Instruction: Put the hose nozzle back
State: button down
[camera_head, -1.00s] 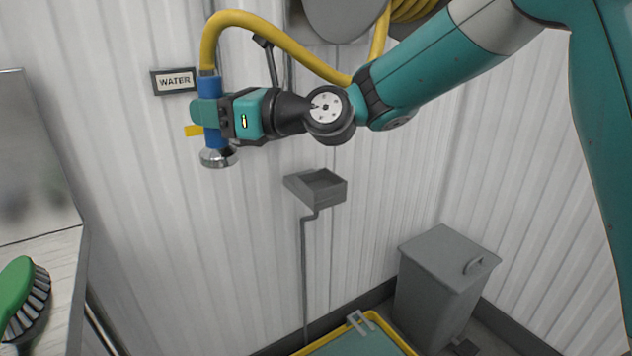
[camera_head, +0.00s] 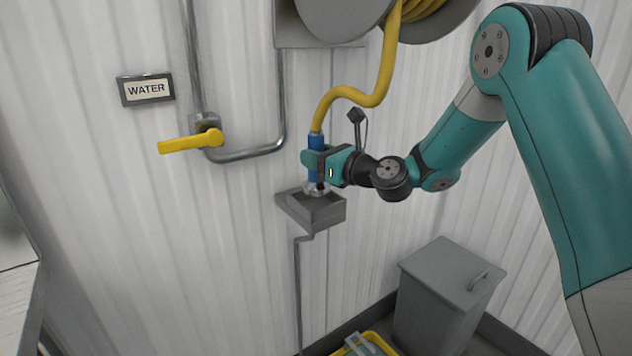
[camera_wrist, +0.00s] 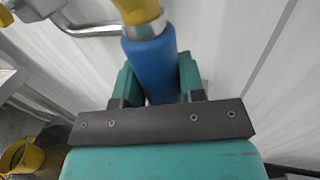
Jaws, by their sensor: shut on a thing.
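The hose nozzle (camera_head: 316,143) has a blue body and a silver head, and hangs head down from the yellow hose (camera_head: 352,94). My gripper (camera_head: 314,163) is shut on its blue body. The nozzle's head is at the grey wall holder (camera_head: 322,214), over or just inside its open top; I cannot tell whether it touches the bottom. In the wrist view the blue nozzle (camera_wrist: 151,65) stands between the two teal fingers (camera_wrist: 160,82), and its head is hidden.
The yellow valve lever (camera_head: 189,144) and its pipe are on the wall to the left, below the WATER sign (camera_head: 147,89). The hose reel (camera_head: 340,14) is above. A grey lidded bin (camera_head: 445,290) stands below right. The wall around the holder is mostly clear.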

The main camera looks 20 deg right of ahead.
aim_at(314, 188)
jog(key=shift+f+b, duration=0.55)
jog(key=shift+f, duration=1.35)
jog(key=shift+f, duration=0.15)
jog(key=c, duration=0.7)
grip_release()
jog(key=shift+f, duration=0.1)
